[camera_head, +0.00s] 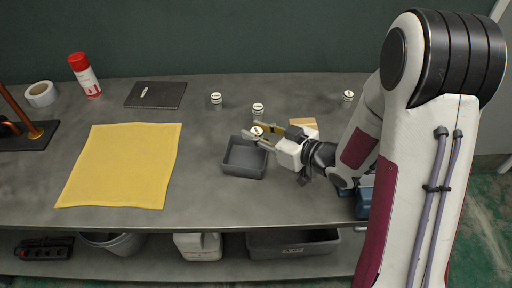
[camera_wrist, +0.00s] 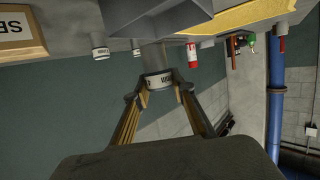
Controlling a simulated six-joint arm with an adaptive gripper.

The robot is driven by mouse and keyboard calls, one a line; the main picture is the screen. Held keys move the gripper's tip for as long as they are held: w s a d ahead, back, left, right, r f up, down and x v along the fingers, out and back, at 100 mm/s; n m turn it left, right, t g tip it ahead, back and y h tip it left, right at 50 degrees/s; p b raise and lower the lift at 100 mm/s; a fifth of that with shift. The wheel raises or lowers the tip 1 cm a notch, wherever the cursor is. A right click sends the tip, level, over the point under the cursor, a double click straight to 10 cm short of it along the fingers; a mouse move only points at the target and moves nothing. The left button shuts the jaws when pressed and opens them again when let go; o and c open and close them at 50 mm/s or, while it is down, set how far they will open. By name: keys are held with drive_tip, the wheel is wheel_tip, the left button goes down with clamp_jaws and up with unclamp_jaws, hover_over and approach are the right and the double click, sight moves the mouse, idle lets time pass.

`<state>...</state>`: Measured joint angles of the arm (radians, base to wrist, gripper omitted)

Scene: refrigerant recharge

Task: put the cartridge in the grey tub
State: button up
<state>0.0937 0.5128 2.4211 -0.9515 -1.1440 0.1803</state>
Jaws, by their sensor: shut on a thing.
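My gripper (camera_head: 259,134) is shut on a cartridge (camera_head: 257,131), which shows a pale end in the head view. In the wrist view the cartridge (camera_wrist: 158,79) is a grey cylinder with a white lettered band, between the two fingertips (camera_wrist: 160,88). The grey tub (camera_head: 246,170) is an open rectangular container on the table, and it looks empty. My gripper and the cartridge are at the tub's back right edge in the head view, seemingly above the table. The tub also shows at the top of the wrist view (camera_wrist: 150,14).
Other white-topped cartridges stand behind the tub (camera_head: 216,98), (camera_head: 258,108) and at the back right (camera_head: 348,96). A wooden block (camera_head: 303,123) is beside my gripper.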

drive_tip(key=shift+f, duration=1.3)
drive_tip(key=shift+f, duration=0.1)
drive_tip(key=shift+f, duration=1.95)
drive_tip(key=shift+f, duration=0.15)
drive_tip(key=shift+f, duration=0.25)
